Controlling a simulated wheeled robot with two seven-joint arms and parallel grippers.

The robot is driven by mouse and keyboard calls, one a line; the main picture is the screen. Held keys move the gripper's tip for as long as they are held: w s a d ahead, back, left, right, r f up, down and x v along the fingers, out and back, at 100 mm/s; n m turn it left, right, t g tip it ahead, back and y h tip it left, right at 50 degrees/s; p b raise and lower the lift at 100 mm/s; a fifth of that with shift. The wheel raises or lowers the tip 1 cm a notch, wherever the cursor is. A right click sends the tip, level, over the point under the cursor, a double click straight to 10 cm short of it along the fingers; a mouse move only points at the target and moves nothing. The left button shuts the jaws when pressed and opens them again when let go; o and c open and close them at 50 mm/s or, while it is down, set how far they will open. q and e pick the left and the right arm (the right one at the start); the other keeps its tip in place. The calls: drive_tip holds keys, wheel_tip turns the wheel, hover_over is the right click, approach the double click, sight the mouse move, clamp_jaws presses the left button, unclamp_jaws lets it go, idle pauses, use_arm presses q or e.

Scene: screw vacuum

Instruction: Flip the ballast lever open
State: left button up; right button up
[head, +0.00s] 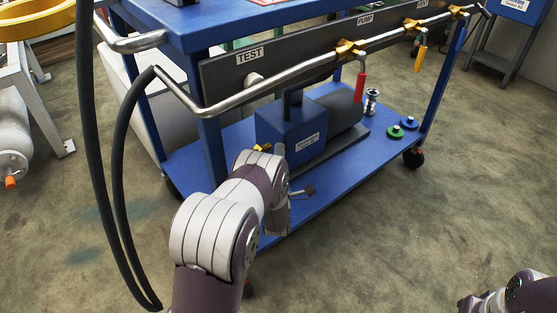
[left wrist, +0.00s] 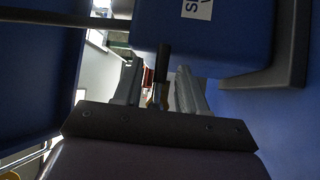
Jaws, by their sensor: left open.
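The blue vacuum pump (head: 290,130) stands on the cart's lower shelf. It also shows as a blue box with a white label in the left wrist view (left wrist: 230,40). A small dark lever-like bar (left wrist: 162,63) shows at the pump's near edge, between my fingertips; I take it for the ballast lever. A brass piece (head: 262,148) shows at the pump's side in the head view. My left gripper (left wrist: 157,76) is open with its fingers either side of the dark bar; contact cannot be told. In the head view my wrist partly hides it.
The blue cart's lower shelf (head: 340,170) surrounds the pump. Above runs a metal pipe (head: 300,72) with brass valves and a hanging red handle (head: 360,88). Green and blue caps (head: 393,132) lie at the shelf's right. Black hoses (head: 120,180) hang at left.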

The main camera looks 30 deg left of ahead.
use_arm(q)
drive_tip(key=p+v, duration=0.6)
drive_tip(key=v, duration=0.6)
drive_tip(key=shift+s+f, duration=0.15)
drive_tip(key=shift+s, duration=0.15)
drive_tip(key=shift+w+d, duration=0.1)
drive_tip(key=shift+d, duration=0.05)
